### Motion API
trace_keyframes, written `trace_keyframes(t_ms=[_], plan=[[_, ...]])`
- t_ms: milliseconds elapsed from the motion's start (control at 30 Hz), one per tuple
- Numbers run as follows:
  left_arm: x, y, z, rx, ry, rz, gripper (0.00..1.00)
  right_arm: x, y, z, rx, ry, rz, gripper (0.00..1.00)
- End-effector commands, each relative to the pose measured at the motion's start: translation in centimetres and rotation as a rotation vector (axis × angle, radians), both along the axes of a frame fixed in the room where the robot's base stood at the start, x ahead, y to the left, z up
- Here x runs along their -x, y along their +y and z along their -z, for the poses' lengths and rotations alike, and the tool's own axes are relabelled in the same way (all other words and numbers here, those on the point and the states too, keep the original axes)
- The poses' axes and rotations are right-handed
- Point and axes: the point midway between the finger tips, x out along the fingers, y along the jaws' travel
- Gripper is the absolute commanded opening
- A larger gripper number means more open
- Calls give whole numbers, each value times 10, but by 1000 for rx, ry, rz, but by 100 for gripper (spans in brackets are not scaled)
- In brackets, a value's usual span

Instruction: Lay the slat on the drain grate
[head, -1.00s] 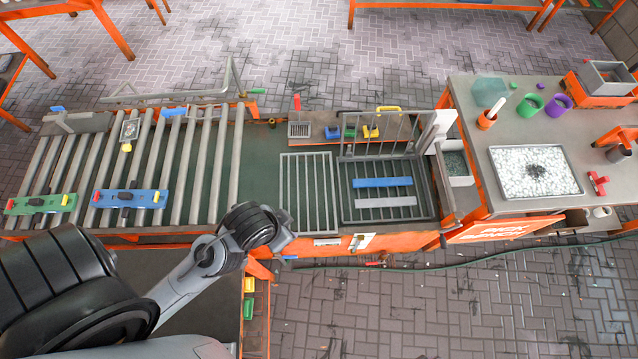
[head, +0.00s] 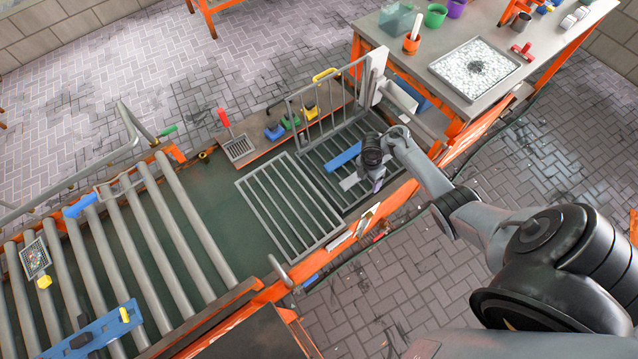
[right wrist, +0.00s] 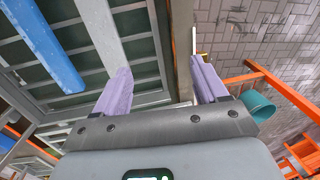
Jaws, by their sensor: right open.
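A blue slat (head: 343,156) and a grey slat (head: 350,181) lie side by side on a dark barred grate (head: 318,160). They also show in the right wrist view, blue (right wrist: 45,45) and grey (right wrist: 100,28). A paler barred grate (head: 262,213) lies to the left; I cannot tell which one is the drain grate. My right gripper (head: 378,186) is above the near right part of the dark grate, by the grey slat. In the right wrist view its purple fingers (right wrist: 163,86) are apart and empty; the left finger overlaps the grey slat's near end. My left gripper is out of view.
An upright barred gate (head: 325,105) stands behind the dark grate. Rollers (head: 170,240) fill the left, with a blue fixture (head: 100,330) on them. A bench with a white pebble tray (head: 475,68) stands at the back right. An orange rail runs along the near edge.

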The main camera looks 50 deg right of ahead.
Motion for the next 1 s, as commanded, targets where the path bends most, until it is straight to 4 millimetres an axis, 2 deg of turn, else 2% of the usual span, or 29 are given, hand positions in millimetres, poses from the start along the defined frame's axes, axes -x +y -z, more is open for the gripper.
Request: trace_keyframes(t_ms=[33, 133, 233, 333, 600, 867, 1000], plan=[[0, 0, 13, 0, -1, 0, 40, -14, -8, 3, 7, -23, 11, 72], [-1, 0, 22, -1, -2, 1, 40, -39, -16, -6, 16, -67, 19, 72], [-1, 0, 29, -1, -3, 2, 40, -56, -20, -12, 21, -98, 21, 72], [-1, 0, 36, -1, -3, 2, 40, -66, -20, -9, 22, -115, 22, 72], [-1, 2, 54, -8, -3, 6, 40, -70, -20, 24, 22, -122, 21, 72], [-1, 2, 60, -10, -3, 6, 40, -70, -20, 39, 23, -122, 21, 72], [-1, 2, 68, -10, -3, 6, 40, -69, -20, 54, 22, -121, 21, 72]])
